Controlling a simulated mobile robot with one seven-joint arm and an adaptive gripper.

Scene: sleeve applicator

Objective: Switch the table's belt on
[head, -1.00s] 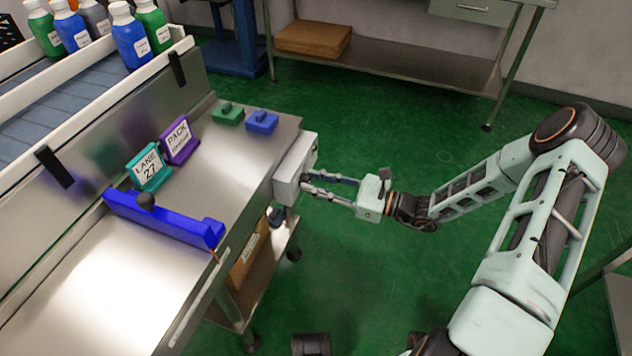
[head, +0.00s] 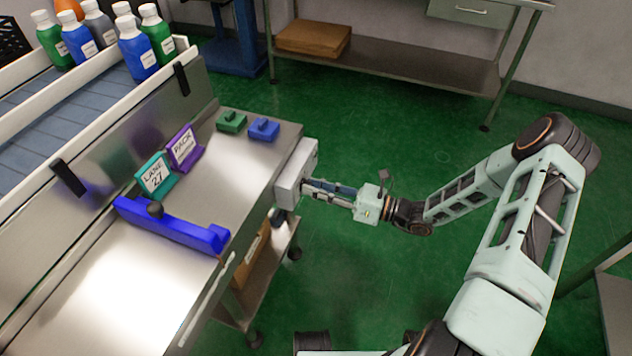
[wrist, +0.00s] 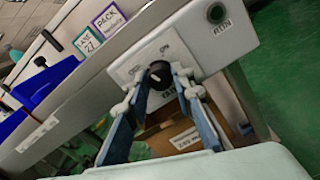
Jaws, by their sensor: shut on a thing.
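The steel table (head: 235,165) stands at the left in the head view. A grey control box (head: 294,176) is fixed to its right edge. In the wrist view the box's pale face (wrist: 195,45) carries a black rotary knob (wrist: 158,73) with labels around it and a dark round button (wrist: 216,13) near its upper right corner. My gripper (head: 308,186) reaches the box from the right. In the wrist view its two fingers (wrist: 158,80) are closed on the knob, one on each side.
A blue bar with a black ball (head: 170,224), a teal LANE 27 sign (head: 154,176), a purple PACK sign (head: 184,150), and green (head: 231,121) and blue (head: 263,129) blocks sit on the table. Several bottles (head: 137,50) stand behind. Green floor (head: 375,290) is clear.

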